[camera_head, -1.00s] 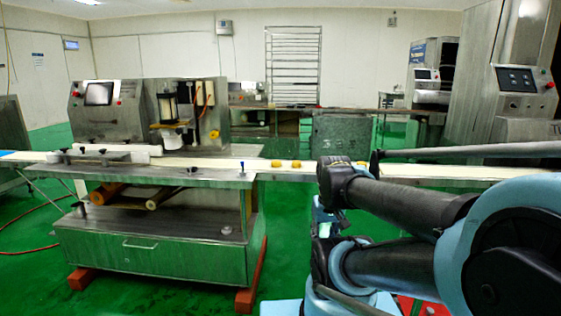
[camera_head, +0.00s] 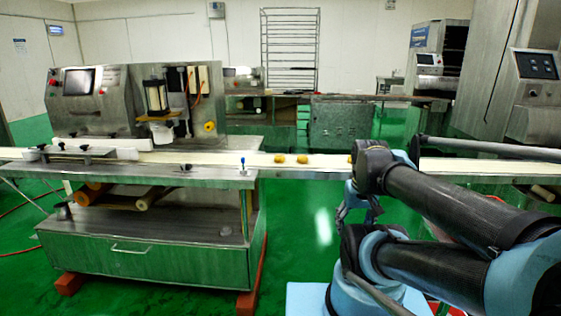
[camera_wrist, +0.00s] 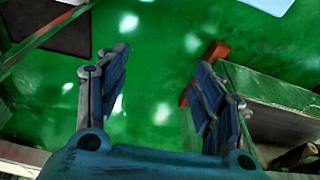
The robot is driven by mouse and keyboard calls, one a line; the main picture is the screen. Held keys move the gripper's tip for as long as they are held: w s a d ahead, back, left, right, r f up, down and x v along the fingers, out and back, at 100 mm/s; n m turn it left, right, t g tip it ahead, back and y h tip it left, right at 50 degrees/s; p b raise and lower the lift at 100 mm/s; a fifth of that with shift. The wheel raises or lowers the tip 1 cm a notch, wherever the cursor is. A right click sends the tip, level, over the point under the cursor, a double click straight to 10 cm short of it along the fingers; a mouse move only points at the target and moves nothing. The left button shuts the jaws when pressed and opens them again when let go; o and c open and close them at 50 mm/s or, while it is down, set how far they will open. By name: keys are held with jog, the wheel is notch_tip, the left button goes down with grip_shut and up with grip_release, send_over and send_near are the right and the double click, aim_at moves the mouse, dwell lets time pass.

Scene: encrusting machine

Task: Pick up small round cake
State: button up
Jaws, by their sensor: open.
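Small round yellow-brown cakes lie on the pale conveyor belt (camera_head: 215,158) in the head view. One cake (camera_head: 279,158) and a second cake (camera_head: 302,158) lie close together near the middle. A third cake (camera_head: 351,159) is partly hidden by my arm. My gripper (camera_wrist: 163,58) is open and empty in the wrist view, with its two fingers spread wide above the green floor. No cake shows between the fingers or elsewhere in the wrist view. In the head view my arm is on the right, in front of the belt.
The encrusting machine (camera_head: 110,102) stands at left on a metal cabinet (camera_head: 150,255) with orange feet. A wire rack (camera_head: 290,50) and a metal box (camera_head: 340,121) stand behind the belt. Tall machinery (camera_head: 535,80) is at right. Green floor is clear in front of the belt's middle.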

jog(key=w+a+r+n+y, duration=0.1)
jog(key=w+a+r+n, duration=0.15)
jog(key=w+r, duration=0.5)
jog(key=w+a+r+n+y, duration=0.15)
jog(key=w+a+r, duration=0.25)
jog(key=w+r, duration=0.4)
jog(key=n+t, duration=0.1)
jog(key=n, duration=0.4)
send_near(279, 155)
jog(key=f, duration=0.1)
jog(key=f+y, duration=0.1)
jog(key=shift+w+f, duration=0.35)
jog(key=shift+f, duration=0.05)
jog(key=shift+s+x, duration=0.2)
jog(key=shift+x, duration=2.7)
jog(key=shift+f, duration=0.1)
jog(key=c, duration=1.1)
